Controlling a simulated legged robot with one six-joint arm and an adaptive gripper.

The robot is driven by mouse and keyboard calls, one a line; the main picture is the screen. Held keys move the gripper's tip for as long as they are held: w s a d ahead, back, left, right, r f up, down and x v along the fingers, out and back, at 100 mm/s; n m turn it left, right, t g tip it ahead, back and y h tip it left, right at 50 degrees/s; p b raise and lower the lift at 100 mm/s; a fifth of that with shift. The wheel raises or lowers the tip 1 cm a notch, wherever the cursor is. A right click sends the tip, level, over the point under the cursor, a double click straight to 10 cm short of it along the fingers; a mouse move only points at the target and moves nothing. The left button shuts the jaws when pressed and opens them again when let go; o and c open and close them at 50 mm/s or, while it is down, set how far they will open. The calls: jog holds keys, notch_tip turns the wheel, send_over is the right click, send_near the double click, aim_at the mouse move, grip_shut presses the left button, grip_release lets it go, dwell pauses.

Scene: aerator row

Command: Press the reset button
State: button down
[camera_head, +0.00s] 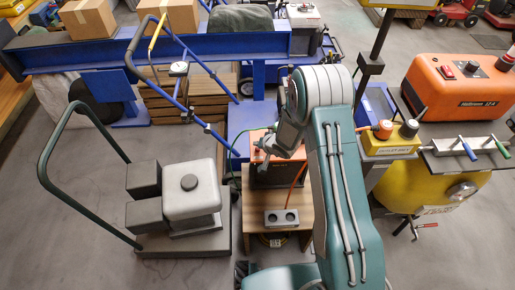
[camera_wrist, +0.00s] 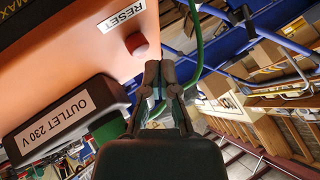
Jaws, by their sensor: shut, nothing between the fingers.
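An orange unit (camera_wrist: 85,65) fills the upper left of the wrist view. It has a white RESET label (camera_wrist: 122,16) and a round red reset button (camera_wrist: 137,44). A dark block labelled OUTLET 230 V (camera_wrist: 56,125) is on the same unit. My gripper (camera_wrist: 160,66) is shut and empty, its fingertips just below and right of the button in the picture. I cannot tell whether they touch it. In the head view the orange unit (camera_head: 262,157) stands on a wooden stand (camera_head: 292,240), partly hidden by my arm, and the button is not visible.
A green cable (camera_wrist: 197,60) runs close behind my fingers. A green-handled cart with a grey engine (camera_head: 190,190) stands left of the stand. A yellow outlet box (camera_head: 390,147) and an orange machine (camera_head: 460,85) are to the right. Grey floor is open at lower left.

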jog(key=shift+f, duration=0.1)
jog(key=shift+f, duration=0.25)
jog(key=shift+f, duration=0.45)
dwell(0.8)
jog(key=shift+r, duration=0.9)
jog(key=shift+r, duration=0.1)
jog(key=shift+r, duration=2.4)
